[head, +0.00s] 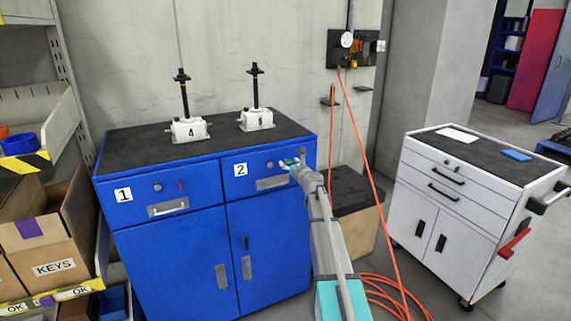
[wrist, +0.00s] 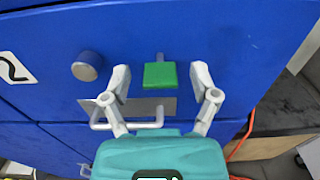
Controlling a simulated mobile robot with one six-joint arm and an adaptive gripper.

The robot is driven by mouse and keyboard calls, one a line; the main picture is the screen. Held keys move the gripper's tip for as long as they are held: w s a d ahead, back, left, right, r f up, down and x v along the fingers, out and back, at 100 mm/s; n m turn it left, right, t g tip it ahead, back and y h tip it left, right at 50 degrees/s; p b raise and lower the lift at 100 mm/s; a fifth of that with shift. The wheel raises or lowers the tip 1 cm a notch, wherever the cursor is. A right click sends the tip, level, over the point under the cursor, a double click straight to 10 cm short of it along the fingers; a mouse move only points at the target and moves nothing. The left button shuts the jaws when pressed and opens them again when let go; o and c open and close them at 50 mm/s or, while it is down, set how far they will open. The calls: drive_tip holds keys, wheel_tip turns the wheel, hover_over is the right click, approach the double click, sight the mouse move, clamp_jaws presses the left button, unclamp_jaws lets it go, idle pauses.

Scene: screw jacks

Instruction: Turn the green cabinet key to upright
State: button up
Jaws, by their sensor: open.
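The green key (wrist: 160,75) is in the drawer front marked 2 on the blue cabinet (head: 165,262). In the wrist view its head is a green, nearly square block with a short grey stem above it. My gripper (wrist: 160,76) is open, with one pale finger on each side of the key and a visible gap to both. In the head view my gripper (head: 294,166) is at the right part of drawer 2, and the key is hard to make out there.
A round grey knob (wrist: 87,66) is left of the key, and a bar handle (wrist: 128,125) is below. An orange hose (head: 368,170) hangs at right, near a white tool cart (head: 455,215).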

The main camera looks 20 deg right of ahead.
drive_tip(key=shift+w, duration=0.45)
